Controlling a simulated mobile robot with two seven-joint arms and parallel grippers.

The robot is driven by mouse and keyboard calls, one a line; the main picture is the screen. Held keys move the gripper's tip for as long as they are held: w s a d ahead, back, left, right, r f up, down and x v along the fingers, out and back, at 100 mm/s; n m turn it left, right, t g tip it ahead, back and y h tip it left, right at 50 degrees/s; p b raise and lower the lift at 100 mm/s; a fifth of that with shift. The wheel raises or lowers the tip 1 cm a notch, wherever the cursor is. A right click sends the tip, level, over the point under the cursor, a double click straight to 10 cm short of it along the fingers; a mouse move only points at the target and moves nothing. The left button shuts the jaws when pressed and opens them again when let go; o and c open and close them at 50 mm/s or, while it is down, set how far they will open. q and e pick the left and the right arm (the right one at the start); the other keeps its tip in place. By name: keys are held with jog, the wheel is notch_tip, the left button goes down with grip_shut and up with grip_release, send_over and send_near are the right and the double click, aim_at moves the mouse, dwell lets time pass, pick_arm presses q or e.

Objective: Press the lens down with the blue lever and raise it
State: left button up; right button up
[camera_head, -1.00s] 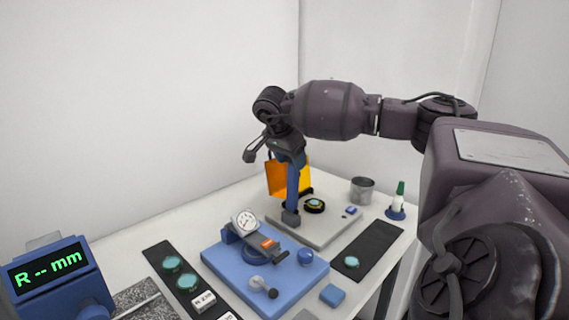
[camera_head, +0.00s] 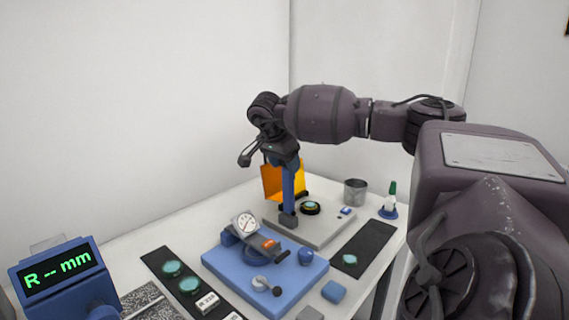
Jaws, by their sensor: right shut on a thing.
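My right gripper (camera_head: 285,160) comes down from above at the top of an upright blue bar (camera_head: 289,188). The bar rises from a grey foot on a pale base plate (camera_head: 322,232) at the back of the table. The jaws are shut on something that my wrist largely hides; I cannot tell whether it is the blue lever. A greenish lens (camera_head: 310,207) lies in a dark ring on the plate, just right of the bar. An orange-yellow panel (camera_head: 270,180) stands behind the bar. My left gripper is out of view.
A metal cup (camera_head: 355,192) and a green-capped bottle (camera_head: 391,200) stand at right. A blue display unit (camera_head: 60,280) is at left.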

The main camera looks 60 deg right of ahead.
jog(key=shift+a+f, duration=0.35)
jog(key=shift+f, duration=0.5)
jog(key=o, duration=1.3)
jog(key=shift+w+a+r, duration=0.1)
jog(key=shift+r, duration=0.55)
jog(key=v, duration=1)
jog(key=shift+r, duration=0.15)
